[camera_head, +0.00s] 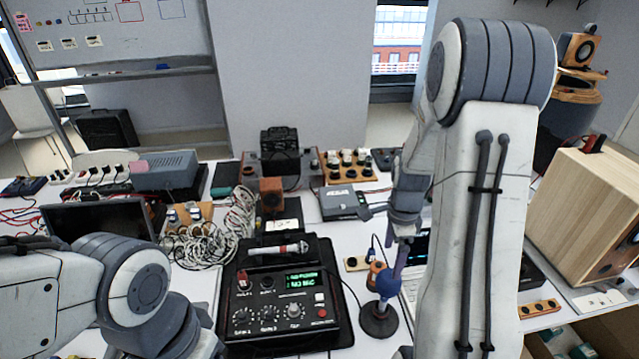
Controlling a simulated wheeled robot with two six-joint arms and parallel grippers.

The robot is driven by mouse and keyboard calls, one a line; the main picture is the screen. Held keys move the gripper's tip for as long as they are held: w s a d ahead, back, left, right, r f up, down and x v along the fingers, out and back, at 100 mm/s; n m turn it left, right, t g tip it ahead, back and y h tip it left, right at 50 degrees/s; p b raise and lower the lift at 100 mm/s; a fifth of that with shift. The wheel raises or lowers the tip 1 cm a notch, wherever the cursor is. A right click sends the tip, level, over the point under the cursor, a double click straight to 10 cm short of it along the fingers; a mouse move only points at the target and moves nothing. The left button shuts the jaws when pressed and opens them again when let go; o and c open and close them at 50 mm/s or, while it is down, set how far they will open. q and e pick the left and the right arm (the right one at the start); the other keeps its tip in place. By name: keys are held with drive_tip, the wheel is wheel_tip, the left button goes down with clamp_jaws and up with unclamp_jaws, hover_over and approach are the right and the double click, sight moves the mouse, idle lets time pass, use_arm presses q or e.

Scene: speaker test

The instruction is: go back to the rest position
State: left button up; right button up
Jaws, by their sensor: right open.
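My right arm reaches down on the right side of the head view. I cannot tell whether a fingertip touches the ball. My left arm shows at the lower left, bent, with its gripper out of view.
A black tester (268,312) with knobs and a green display stands at the front middle, with a microphone (278,249) lying on it. Tangled cables (240,215), a dark monitor (100,218) and small devices crowd the white table. A wooden speaker (585,205) stands right.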

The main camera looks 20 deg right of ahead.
drive_tip(key=s+a+r+n, duration=0.1)
drive_tip(key=a+r+n, duration=0.2)
drive_tip(key=a+n, duration=0.45)
drive_tip(key=a+r+n, duration=0.3)
drive_tip(key=a+n, duration=0.2)
drive_tip(key=a, duration=0.5)
drive_tip(key=s+a+r+n+y+b, duration=0.1)
drive_tip(key=s+a+r+n, duration=0.3)
drive_tip(key=s+a+n, duration=0.9)
drive_tip(key=s+n, duration=0.2)
drive_tip(key=n, duration=0.2)
drive_tip(key=shift+s, duration=0.25)
